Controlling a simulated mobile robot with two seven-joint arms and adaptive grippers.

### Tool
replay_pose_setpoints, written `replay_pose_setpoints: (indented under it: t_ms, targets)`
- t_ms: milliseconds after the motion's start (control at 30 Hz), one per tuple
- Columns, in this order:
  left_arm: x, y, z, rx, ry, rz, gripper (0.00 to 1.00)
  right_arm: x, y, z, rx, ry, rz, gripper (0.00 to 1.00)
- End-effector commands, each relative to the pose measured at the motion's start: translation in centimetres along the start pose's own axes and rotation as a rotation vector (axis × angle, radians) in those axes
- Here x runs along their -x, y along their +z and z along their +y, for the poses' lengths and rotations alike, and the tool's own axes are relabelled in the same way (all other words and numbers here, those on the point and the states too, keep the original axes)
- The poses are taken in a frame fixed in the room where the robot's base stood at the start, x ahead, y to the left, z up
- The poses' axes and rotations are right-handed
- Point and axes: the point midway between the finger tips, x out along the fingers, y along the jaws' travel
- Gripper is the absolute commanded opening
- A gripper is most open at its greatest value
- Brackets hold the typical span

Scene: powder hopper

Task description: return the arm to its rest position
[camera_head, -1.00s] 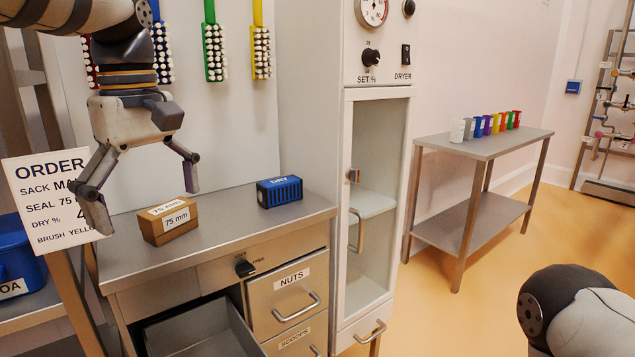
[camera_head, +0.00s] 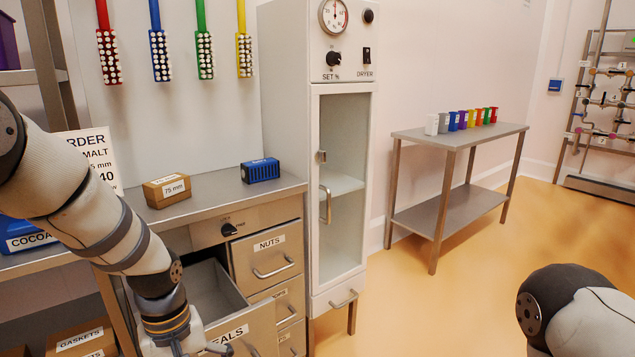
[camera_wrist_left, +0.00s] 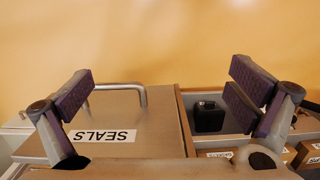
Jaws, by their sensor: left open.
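My left arm (camera_head: 95,215) comes in from the left and hangs down in front of the bench. My left gripper (camera_wrist_left: 165,92) is open and empty in the left wrist view, its two purple-padded fingers wide apart. In the head view the hand (camera_head: 172,340) is at the bottom edge, by the open SEALS drawer (camera_head: 232,335), with its fingers mostly cut off. The wrist view shows the drawer front with its handle (camera_wrist_left: 143,94) and upside-down SEALS label (camera_wrist_left: 100,136) between the fingers. My right gripper is out of view; only a right arm link (camera_head: 580,310) shows.
A 75 mm box (camera_head: 167,190) and a blue DRY block (camera_head: 260,170) stand on the bench (camera_head: 215,195). The dryer cabinet (camera_head: 343,190) and a side table (camera_head: 460,138) with colored containers stand to the right. A black object (camera_wrist_left: 208,115) lies beyond the drawer front. Open floor lies at right.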

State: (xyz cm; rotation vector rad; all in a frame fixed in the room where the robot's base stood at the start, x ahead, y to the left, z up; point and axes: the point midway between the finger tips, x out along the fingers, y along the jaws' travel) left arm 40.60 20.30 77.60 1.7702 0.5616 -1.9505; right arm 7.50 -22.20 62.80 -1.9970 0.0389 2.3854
Motion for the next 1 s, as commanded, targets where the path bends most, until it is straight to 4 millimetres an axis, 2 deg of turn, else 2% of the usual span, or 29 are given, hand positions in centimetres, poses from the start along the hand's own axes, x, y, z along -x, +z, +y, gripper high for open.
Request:
replay_pose_setpoints:
  t_ms: [33, 100, 167, 200, 300, 400, 533, 633, 1000]
  targets:
    - [-3.9, 2.2, -1.7, -0.050, -0.013, -0.025, 1.00, 0.0, 0.0, 0.0, -0.001, 0.000, 0.000, 0.40]
    - [-8.7, 5.3, -4.2, -0.131, -0.016, -0.041, 1.00, 0.1, 0.0, 0.0, -0.001, 0.001, 0.000, 0.40]
    - [-12.1, 8.4, -6.8, -0.200, -0.021, -0.053, 1.00, 0.1, 0.0, 0.0, -0.001, 0.001, 0.000, 0.40]
    - [-14.0, 10.7, -8.7, -0.248, -0.027, -0.061, 1.00, 0.1, 0.0, 0.0, -0.001, 0.000, 0.001, 0.40]
    - [-17.0, 16.4, -13.5, -0.366, -0.042, -0.077, 1.00, 0.1, 0.0, 0.0, -0.001, 0.000, 0.001, 0.40]
    - [-17.7, 20.9, -17.4, -0.466, -0.060, -0.083, 1.00, 0.1, 0.0, 0.0, -0.001, 0.000, 0.001, 0.40]
    - [-17.4, 24.0, -20.2, -0.549, -0.074, -0.084, 1.00, 0.1, 0.0, 0.0, -0.001, 0.000, 0.001, 0.40]
    - [-17.2, 24.6, -20.7, -0.570, -0.077, -0.080, 1.00, 0.1, 0.0, 0.0, -0.001, 0.000, 0.001, 0.40]
    - [-17.2, 24.4, -20.6, -0.569, -0.075, -0.078, 1.00, 0.1, 0.0, 0.0, -0.001, 0.000, 0.001, 0.40]
